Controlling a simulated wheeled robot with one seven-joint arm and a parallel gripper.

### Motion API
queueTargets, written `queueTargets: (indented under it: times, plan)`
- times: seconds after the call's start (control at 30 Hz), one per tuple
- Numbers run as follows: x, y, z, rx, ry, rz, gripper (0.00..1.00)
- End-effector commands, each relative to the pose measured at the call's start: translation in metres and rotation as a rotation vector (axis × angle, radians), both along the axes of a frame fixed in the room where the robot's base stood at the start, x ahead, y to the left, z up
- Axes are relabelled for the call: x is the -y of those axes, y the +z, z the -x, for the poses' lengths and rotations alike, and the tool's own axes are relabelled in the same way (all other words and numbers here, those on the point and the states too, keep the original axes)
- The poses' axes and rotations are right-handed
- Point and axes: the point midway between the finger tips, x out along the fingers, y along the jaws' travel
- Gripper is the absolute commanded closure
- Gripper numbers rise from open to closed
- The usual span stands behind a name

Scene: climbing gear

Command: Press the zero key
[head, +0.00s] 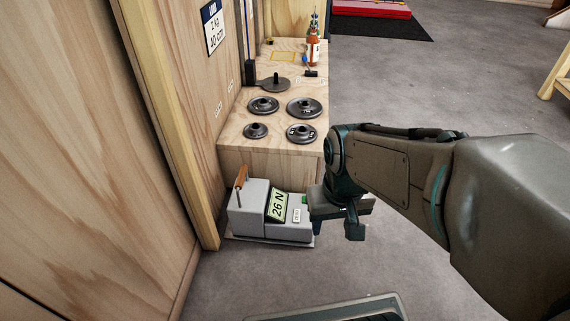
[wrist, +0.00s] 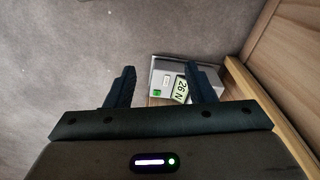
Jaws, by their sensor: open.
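A grey force gauge box (head: 255,222) stands low beside the wooden bench. Its tilted display (head: 278,206) reads 26 N. A small green patch (head: 304,199) and a white labelled plate (head: 297,215) are on its right part; the lettering is too small to read, so I cannot tell which is the zero key. My gripper (head: 342,216) is open and empty, just right of the box. In the wrist view, the box (wrist: 160,66) shows beyond and between my open fingers (wrist: 162,78), with its green patch (wrist: 157,92) near the left side. I see no contact.
The wooden bench (head: 270,155) behind the box holds several dark weight discs (head: 304,107) and a bottle (head: 313,50). A wooden wall (head: 150,150) and post stand close at left. Open grey floor lies right.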

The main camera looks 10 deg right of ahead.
Motion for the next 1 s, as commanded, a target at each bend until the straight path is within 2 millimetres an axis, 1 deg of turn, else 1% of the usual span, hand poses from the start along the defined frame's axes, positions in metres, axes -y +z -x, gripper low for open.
queueTargets:
  times: [0.47, 0.57, 0.6, 0.63, 0.67, 1.0]
  plan:
    - [0.0, 0.0, -0.0002, 0.0, 0.0, 0.0, 0.51]
    - [0.0, 0.0, -0.0002, 0.0, 0.0, 0.0, 0.76]
    - [0.0, 0.0, -0.0001, 0.0, 0.0, 0.0, 0.87]
    - [0.0, 0.0, -0.0001, 0.0, 0.0, 0.0, 0.96]
    - [0.0, 0.0, -0.0001, 0.0, 0.0, 0.0, 1.0]
    - [0.0, 0.0, -0.0001, 0.0, 0.0, 0.0, 1.0]
